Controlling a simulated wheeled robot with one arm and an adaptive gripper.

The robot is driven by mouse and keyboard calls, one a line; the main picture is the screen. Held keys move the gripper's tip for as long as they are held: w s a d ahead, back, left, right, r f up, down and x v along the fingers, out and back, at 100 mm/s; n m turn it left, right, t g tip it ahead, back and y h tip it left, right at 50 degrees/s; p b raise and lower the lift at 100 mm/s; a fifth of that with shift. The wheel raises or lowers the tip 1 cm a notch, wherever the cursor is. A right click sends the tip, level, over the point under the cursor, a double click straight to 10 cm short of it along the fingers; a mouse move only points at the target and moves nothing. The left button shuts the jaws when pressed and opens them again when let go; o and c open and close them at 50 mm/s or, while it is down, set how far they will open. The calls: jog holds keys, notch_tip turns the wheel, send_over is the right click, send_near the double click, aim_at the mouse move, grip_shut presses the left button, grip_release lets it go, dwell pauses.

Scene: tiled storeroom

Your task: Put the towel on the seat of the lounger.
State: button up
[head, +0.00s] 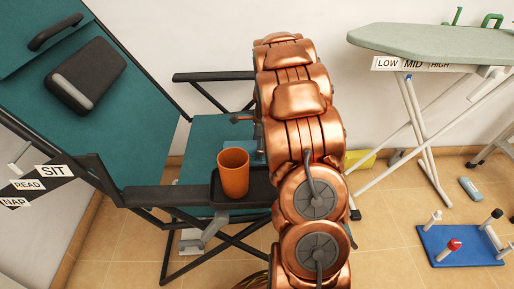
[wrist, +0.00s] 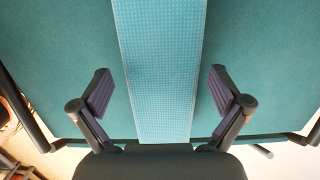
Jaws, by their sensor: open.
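The lounger has a teal fabric seat (head: 203,153) and a tall teal backrest (head: 140,110) leaning at left. The towel is a light-blue patterned strip (wrist: 160,65) over the teal seat fabric (wrist: 245,75) in the wrist view. In the head view a small light-blue part of the towel (head: 259,146) shows behind the cup, beside my arm. My gripper (wrist: 160,92) is open, with one finger on each side of the towel and a gap to it on both sides. My copper arm hides much of the seat's right part in the head view.
An orange cup (head: 233,173) stands on a dark tray (head: 262,188) at the lounger's near armrest. The far armrest (head: 213,76) is a dark bar. An ironing board (head: 440,42) stands at right, and a blue peg board (head: 458,246) lies on the floor.

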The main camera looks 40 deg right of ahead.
jog(key=shift+r, duration=0.1)
notch_tip(320, 180, up, 12)
jog(key=s+d+p, duration=0.1)
jog(key=p, duration=0.2)
jog(key=shift+d, duration=0.2)
dwell(0.5)
jog(key=s+a+r+n+g+p, duration=0.1)
jog(key=s+a+r+n+p, duration=0.5)
jog(key=a+r+p, duration=0.5)
jog(key=s+a+r+n+g+p, duration=0.1)
jog(key=s+a+r+n+p, duration=0.55)
jog(key=a+r, duration=0.4)
jog(key=s+a+r+n+p, duration=0.4)
jog(key=s+r+n+p, duration=0.2)
jog(key=s+r+p, duration=0.2)
jog(key=s+a+r+n+h+p, duration=0.1)
jog(key=s+a+r+n+p, duration=0.3)
jog(key=s+r+n+p, duration=0.3)
jog(key=shift+s+a+r+g+p, duration=0.4)
jog(key=shift+s+r+p, duration=0.4)
jog(key=shift+s+p, duration=0.8)
